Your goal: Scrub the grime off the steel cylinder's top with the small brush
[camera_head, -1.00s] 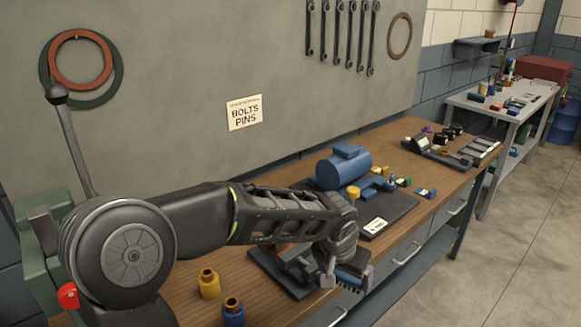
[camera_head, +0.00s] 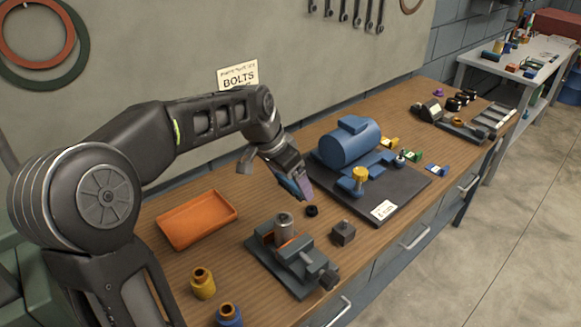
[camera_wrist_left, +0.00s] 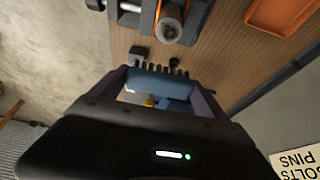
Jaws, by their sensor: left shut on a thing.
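The steel cylinder (camera_head: 284,224) stands upright in a dark vise (camera_head: 294,262) on the wooden bench. In the left wrist view the cylinder's top (camera_wrist_left: 171,27) shows a brownish dark patch. My left gripper (camera_head: 293,184) hangs above the bench, behind and above the vise, apart from the cylinder. In the left wrist view it is shut on the small brush (camera_wrist_left: 153,83), a blue block with dark bristles at its far edge. The bristles are clear of the cylinder in the head view. My right gripper is not in view.
An orange tray (camera_head: 170,230) lies left of the vise. A black ring (camera_head: 312,211) and a dark block (camera_head: 343,233) sit close to its right. A blue motor (camera_head: 348,143) stands on a dark mat. Yellow (camera_head: 203,285) and blue (camera_head: 229,315) bottles stand at the front left.

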